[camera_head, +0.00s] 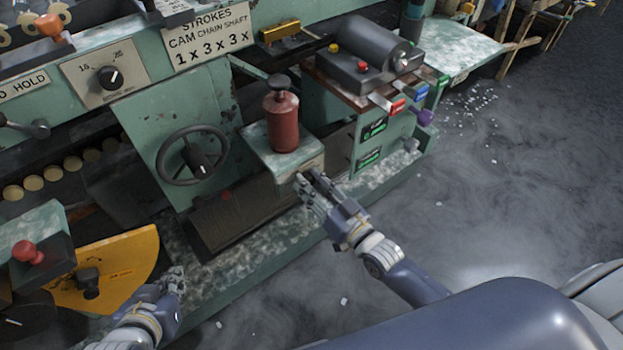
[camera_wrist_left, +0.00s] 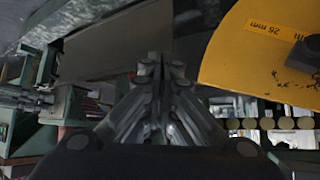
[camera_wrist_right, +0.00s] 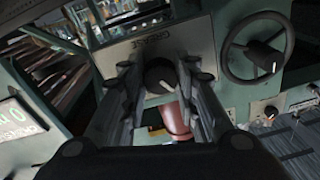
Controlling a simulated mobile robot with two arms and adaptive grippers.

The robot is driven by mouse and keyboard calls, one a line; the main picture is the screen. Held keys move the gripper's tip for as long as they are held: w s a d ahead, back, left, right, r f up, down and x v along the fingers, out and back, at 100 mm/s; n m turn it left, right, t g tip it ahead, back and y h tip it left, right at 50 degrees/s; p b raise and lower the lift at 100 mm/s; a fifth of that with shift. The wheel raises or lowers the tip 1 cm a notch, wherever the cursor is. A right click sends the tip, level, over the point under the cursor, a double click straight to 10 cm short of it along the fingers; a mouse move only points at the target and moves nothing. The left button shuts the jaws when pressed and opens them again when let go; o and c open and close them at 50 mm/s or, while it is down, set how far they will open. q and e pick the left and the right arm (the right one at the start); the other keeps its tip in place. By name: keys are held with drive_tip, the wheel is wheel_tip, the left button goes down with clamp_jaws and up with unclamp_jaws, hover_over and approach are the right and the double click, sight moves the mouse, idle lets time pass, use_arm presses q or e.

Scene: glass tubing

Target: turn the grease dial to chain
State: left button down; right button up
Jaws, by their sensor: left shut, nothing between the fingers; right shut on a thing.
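My right gripper (camera_head: 312,186) is at the front of the small green box carrying a red canister (camera_head: 282,124). Its fingers (camera_wrist_right: 158,78) are shut on the dial's knob, one on each side. The dial's setting cannot be read, and in the head view the hand largely hides the knob. My left gripper (camera_head: 174,284) is shut and empty, right of the yellow plate (camera_head: 128,262); its closed fingertips show in the left wrist view (camera_wrist_left: 161,68).
A black handwheel (camera_head: 192,155) is left of the canister box. A dark motor (camera_head: 372,45) with coloured tabs sits on the bench at upper right. A red knob (camera_head: 28,252) stands at lower left. The grey floor (camera_head: 520,180) on the right is mostly clear.

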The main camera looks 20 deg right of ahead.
drive_tip(key=m+p, duration=0.2)
drive_tip(key=m, duration=0.7)
drive_tip(key=shift+h, duration=0.3)
use_arm(q)
drive_tip(key=s+a+f+g, duration=0.1)
drive_tip(key=s+g, duration=0.1)
drive_tip(key=s, duration=0.3)
drive_tip(key=s+a+f+g+y, duration=0.1)
drive_tip(key=s+a+f+g, duration=0.1)
drive_tip(key=s, duration=0.3)
drive_tip(key=shift+g, duration=0.6)
use_arm(e)
drive_tip(key=shift+m, duration=1.8)
drive_tip(key=o, duration=1.1)
drive_tip(key=shift+c, duration=0.2)
